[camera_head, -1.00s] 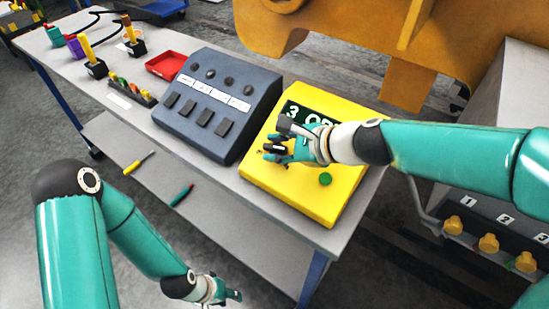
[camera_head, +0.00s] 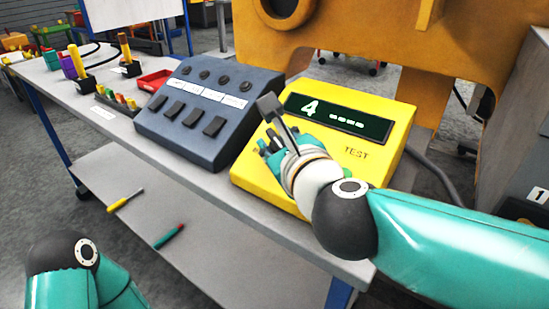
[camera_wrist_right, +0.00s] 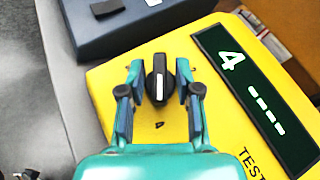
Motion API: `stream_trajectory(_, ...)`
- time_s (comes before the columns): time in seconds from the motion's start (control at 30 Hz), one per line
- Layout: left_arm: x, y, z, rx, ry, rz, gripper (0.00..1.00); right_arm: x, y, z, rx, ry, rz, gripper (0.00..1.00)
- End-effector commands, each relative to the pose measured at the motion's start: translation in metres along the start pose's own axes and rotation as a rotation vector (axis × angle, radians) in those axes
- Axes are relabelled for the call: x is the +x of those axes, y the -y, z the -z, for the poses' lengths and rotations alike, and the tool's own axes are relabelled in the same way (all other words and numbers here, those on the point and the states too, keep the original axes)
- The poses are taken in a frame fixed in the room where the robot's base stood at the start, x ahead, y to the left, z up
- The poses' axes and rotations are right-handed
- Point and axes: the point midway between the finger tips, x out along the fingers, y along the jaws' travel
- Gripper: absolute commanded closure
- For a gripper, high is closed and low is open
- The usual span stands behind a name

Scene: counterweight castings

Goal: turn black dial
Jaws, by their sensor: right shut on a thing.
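The black dial (camera_wrist_right: 159,80) sits on the yellow test box (camera_wrist_right: 120,85), with a white line on its knob and a small 4 printed beside it. My right gripper (camera_wrist_right: 158,88) is shut on the dial, one finger on each side of it. In the head view my right gripper (camera_head: 272,146) is over the left part of the yellow box (camera_head: 255,187) and hides the dial. The box's dark display (camera_head: 338,117) reads 4 and a row of dashes. My left gripper is out of view; only part of my left arm shows at bottom left.
A dark blue-grey box (camera_head: 170,139) with knobs and black switches stands left of the yellow box on the grey table (camera_head: 140,148). A red tray (camera_head: 153,80) and tool holders are farther left. A large yellow-orange casting (camera_head: 345,35) rises behind.

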Motion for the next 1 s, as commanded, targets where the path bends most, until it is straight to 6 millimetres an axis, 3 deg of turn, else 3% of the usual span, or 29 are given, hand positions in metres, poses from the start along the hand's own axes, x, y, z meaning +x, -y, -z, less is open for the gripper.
stream_trajectory(0.2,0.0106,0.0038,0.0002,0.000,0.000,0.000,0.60,0.0000,-0.0005,0.0011,0.028,-0.001,0.051,1.00)
stream_trajectory(0.63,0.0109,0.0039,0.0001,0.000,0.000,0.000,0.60,-0.0003,-0.0001,0.0005,0.033,-0.002,0.059,1.00)
stream_trajectory(0.67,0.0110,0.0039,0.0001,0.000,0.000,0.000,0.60,-0.0003,-0.0001,0.0005,0.033,-0.002,0.059,0.65)
stream_trajectory(0.7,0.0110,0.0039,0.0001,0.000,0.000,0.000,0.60,-0.0003,-0.0002,0.0006,0.033,-0.002,0.059,0.60)
stream_trajectory(1.0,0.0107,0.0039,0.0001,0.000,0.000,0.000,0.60,-0.0011,-0.0007,0.0003,0.031,-0.001,0.057,0.60)
